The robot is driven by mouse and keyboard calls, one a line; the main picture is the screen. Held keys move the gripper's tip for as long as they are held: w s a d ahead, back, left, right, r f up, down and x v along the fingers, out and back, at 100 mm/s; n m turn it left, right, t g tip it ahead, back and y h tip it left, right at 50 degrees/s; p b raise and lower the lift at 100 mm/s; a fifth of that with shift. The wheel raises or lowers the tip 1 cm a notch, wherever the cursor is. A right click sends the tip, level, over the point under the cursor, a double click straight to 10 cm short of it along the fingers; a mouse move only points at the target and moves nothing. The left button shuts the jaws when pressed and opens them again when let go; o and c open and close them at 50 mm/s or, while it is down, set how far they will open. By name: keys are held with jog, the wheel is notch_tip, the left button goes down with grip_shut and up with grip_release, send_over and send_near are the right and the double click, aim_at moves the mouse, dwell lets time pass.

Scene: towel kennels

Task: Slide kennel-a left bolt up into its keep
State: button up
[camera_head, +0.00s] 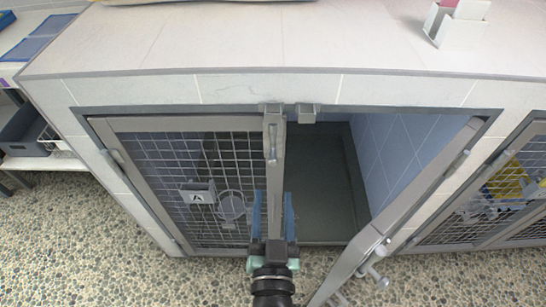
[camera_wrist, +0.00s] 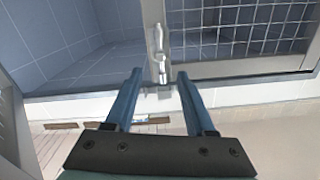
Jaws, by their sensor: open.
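Kennel-a's left door (camera_head: 205,185), a grey frame with wire mesh and an "A" label (camera_head: 197,193), stands closed in the head view. Its left bolt (camera_head: 273,148) is a slim upright metal rod near the top of the door's free edge. The keep (camera_head: 272,110) is a small bracket on the frame just above; I cannot tell whether the bolt tip is inside it. My gripper (camera_head: 272,196) is open and empty in front of the door edge, below the bolt in the picture. In the wrist view the bolt (camera_wrist: 161,70) lies between the fingertips of my gripper (camera_wrist: 159,75), apparently untouched.
The right door (camera_head: 385,225) swings outward, with bolt hardware near its free edge, right of my arm. A second keep (camera_head: 307,111) sits beside the first. The tiled counter (camera_head: 250,45) overhangs above. Pebbled floor (camera_head: 110,220) is clear on the left.

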aim_at(273, 164)
jog(key=w+b, duration=0.1)
jog(key=w, duration=0.9)
grip_shut()
dwell(1.3)
